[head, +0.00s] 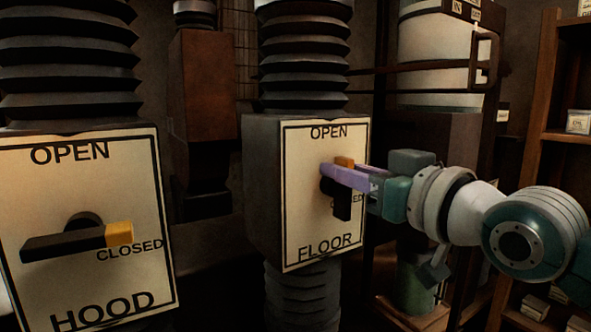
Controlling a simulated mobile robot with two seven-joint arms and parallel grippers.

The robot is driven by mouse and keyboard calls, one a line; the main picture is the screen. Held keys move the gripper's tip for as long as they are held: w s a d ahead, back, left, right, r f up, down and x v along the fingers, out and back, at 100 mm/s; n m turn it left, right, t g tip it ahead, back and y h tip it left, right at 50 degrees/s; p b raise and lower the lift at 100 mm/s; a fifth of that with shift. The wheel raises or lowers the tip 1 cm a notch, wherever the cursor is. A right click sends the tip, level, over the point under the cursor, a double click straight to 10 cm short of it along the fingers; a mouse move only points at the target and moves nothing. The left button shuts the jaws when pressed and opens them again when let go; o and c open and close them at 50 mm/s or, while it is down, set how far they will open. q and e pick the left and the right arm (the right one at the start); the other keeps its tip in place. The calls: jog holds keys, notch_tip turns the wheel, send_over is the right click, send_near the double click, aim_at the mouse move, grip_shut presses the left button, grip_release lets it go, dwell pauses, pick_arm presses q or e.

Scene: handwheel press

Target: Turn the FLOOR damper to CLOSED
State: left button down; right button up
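The FLOOR damper is a box with a cream plate (300,225) in the middle of the head view. OPEN is printed at its top and a partly covered word ending in "EN" or "ED" shows at the right. Its dark handle (342,208) stands roughly upright, with the orange tip (345,161) up near OPEN. My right gripper (336,176) reaches in from the right, with its purple fingers across the handle just below the tip. They hide part of the handle, and I cannot tell whether they are shut on it. My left gripper is not in view.
The HOOD damper plate (40,190) is at the left, its handle (68,243) lying level with the yellow tip toward CLOSED. Ribbed ducts (302,70) rise above the boxes. A wooden shelf (545,100) stands at the far right, behind my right arm.

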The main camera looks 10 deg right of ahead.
grip_shut()
jog(key=shift+m, duration=0.3)
jog(key=m, duration=0.5)
jog(key=d+f+m, duration=0.1)
jog(key=m, duration=0.5)
jog(key=w+d+f+m, duration=0.1)
jog(key=m, duration=0.5)
jog(key=shift+d+f+b, duration=0.15)
jog(key=shift+f+b, duration=0.1)
jog(key=shift+b, duration=0.05)
jog(key=shift+m, duration=0.3)
dwell(0.3)
jog(key=shift+o, duration=2.2)
grip_release()
